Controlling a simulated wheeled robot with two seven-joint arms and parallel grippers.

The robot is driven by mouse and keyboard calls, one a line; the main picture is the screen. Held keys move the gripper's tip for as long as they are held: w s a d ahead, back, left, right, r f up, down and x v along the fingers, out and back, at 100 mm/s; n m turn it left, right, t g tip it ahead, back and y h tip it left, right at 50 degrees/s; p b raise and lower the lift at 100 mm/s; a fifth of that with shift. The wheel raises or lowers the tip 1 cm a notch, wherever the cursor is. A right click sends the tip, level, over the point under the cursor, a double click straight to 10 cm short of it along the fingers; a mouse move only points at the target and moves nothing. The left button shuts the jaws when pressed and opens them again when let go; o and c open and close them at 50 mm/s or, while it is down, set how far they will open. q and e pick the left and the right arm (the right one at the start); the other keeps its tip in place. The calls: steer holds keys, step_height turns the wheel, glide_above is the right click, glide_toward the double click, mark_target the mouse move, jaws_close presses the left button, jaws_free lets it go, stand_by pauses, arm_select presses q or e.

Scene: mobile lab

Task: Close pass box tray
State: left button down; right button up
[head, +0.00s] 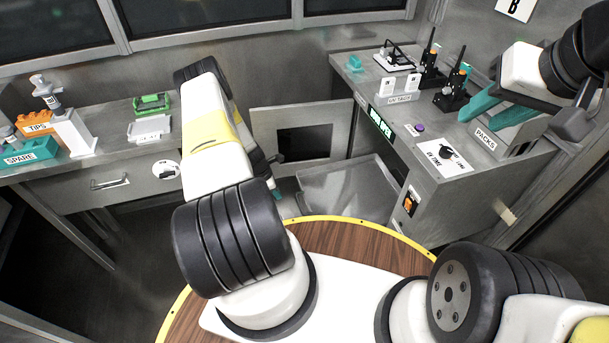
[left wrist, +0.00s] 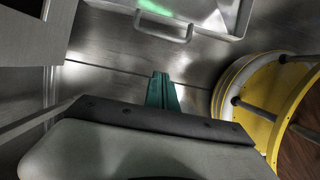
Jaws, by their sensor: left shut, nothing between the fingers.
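The pass box tray (head: 350,190) is a shallow grey metal tray, pulled out in front of the pass box (head: 258,122) with its dark square opening. In the left wrist view the tray's front edge (left wrist: 232,22) and bar handle (left wrist: 165,32) show at the top. My left gripper (left wrist: 160,76) is shut and empty, pointing toward the handle and apart from it in the picture. In the head view it is mostly hidden behind my left arm; a teal bit (head: 277,195) shows by the tray. My right gripper (head: 474,119) has its teal fingers spread, near the PACKS box (head: 490,138).
The right counter (head: 435,125) holds radios, a UV tags holder and a purple button (head: 420,128). The left bench (head: 112,160) carries TIPS and SPARE boxes and a green rack (head: 152,103). Cabinet sides flank the tray; dark floor lies at left.

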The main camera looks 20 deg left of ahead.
arm_select(q)
steer(key=w+d+f, duration=0.3)
steer(key=d+f, duration=0.2)
steer(key=f, duration=0.3)
steer(key=shift+w+d+f, duration=0.2)
steer(key=shift+w+f, duration=0.05)
steer(key=shift+f, duration=0.15)
